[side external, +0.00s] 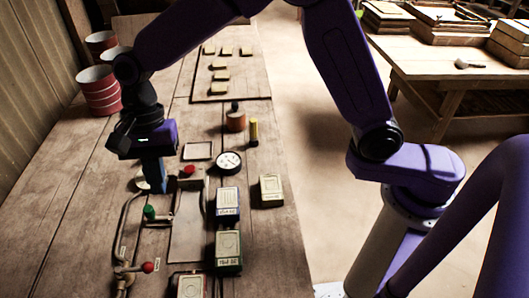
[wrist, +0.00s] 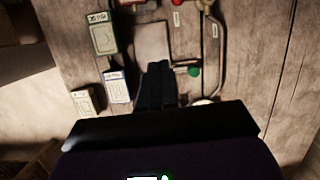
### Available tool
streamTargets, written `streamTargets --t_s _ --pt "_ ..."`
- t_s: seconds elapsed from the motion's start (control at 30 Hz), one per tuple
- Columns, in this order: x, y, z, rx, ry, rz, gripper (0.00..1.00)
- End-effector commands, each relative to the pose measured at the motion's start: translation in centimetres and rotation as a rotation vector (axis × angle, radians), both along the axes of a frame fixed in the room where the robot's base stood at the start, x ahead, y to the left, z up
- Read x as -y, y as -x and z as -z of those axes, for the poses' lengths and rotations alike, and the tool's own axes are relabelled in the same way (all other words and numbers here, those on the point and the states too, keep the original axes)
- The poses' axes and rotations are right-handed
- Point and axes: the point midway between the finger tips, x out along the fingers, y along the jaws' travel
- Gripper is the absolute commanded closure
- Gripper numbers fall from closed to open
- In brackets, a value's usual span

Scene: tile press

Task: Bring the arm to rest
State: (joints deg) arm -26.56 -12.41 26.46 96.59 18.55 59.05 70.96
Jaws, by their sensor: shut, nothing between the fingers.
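My gripper (side external: 155,188) hangs over the wooden bench (side external: 85,200) in the side external view, pointing down. Its fingers are together with nothing between them. It is near the green knob (side external: 150,212) and to the left of a red knob (side external: 188,171). In the wrist view my dark gripper fingers (wrist: 158,66) lie close together over the edge of the grey plate (wrist: 152,38), with the green knob (wrist: 194,71) to their right. Whether the fingertips touch anything below cannot be told.
A round gauge (side external: 229,161) and several labelled tile blocks (side external: 228,248) stand right of the plate. Pipes with another red knob (side external: 147,267) run along the left. Red containers (side external: 99,85) stand at the back left. A second table (side external: 450,60) holds trays. The bench's front left is clear.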

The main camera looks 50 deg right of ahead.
Motion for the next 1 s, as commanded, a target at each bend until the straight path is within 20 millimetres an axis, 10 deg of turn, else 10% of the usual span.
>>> streamTargets --t_s 1.0 --pt "21.5 15.8 -2.8 0.286 -0.024 -1.321 1.00"
